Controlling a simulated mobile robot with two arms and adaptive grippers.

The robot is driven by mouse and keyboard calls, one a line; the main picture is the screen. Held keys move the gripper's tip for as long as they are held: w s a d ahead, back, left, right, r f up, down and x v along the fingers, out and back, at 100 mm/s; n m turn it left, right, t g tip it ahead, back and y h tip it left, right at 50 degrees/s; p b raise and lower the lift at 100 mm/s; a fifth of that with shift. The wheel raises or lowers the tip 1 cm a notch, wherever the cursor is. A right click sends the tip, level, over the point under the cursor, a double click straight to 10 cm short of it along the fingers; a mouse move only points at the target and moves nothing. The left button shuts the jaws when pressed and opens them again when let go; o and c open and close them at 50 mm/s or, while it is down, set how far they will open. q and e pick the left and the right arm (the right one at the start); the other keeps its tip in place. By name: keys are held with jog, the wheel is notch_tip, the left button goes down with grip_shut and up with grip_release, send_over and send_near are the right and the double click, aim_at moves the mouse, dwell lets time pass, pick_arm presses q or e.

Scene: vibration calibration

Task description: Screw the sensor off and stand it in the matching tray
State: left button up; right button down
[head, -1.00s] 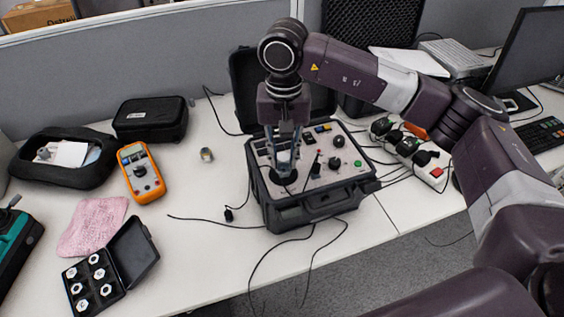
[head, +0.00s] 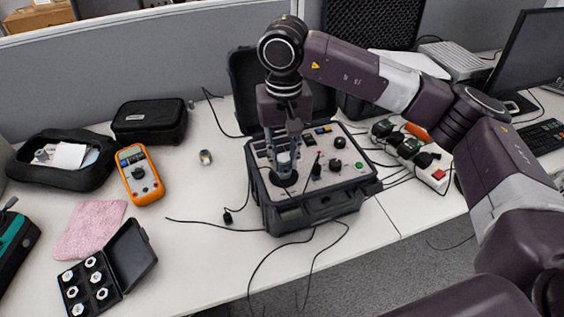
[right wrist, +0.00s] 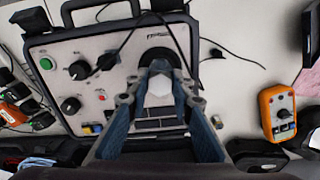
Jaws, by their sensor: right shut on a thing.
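My right gripper (head: 284,158) points down over the black round mount (head: 284,177) on the calibrator case (head: 318,207). It is shut on the sensor (right wrist: 160,88), a pale, light grey piece between the blue fingers in the right wrist view. The sensor is directly at the mount; whether its thread is still engaged cannot be told, as the fingers hide its lower end. An open black tray (head: 134,256) at the lower left holds several white hexagonal pieces in compartments. My left gripper is not in view.
A small metal piece (head: 205,157) stands on the table left of the calibrator. An orange multimeter (head: 139,174), a pink cloth (head: 90,229) and a black pouch (head: 150,120) lie farther left. Loose cables cross the table near the calibrator's front. A power strip (head: 433,177) is on the right.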

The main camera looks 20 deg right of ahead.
jog(key=shift+s+f+n+b, duration=0.1)
jog(key=shift+f+n+b, duration=0.15)
jog(key=shift+n+b, duration=0.6)
jog(key=shift+n+b, duration=0.8)
jog(key=shift+n, duration=1.25)
jog(key=shift+r+n+b, duration=0.1)
jog(key=shift+n+b, duration=0.4)
jog(key=shift+n, duration=0.6)
jog(key=c, duration=1.5)
grip_release()
jog(key=shift+r, duration=0.1)
jog(key=shift+o, duration=0.2)
jog(key=shift+d, duration=0.1)
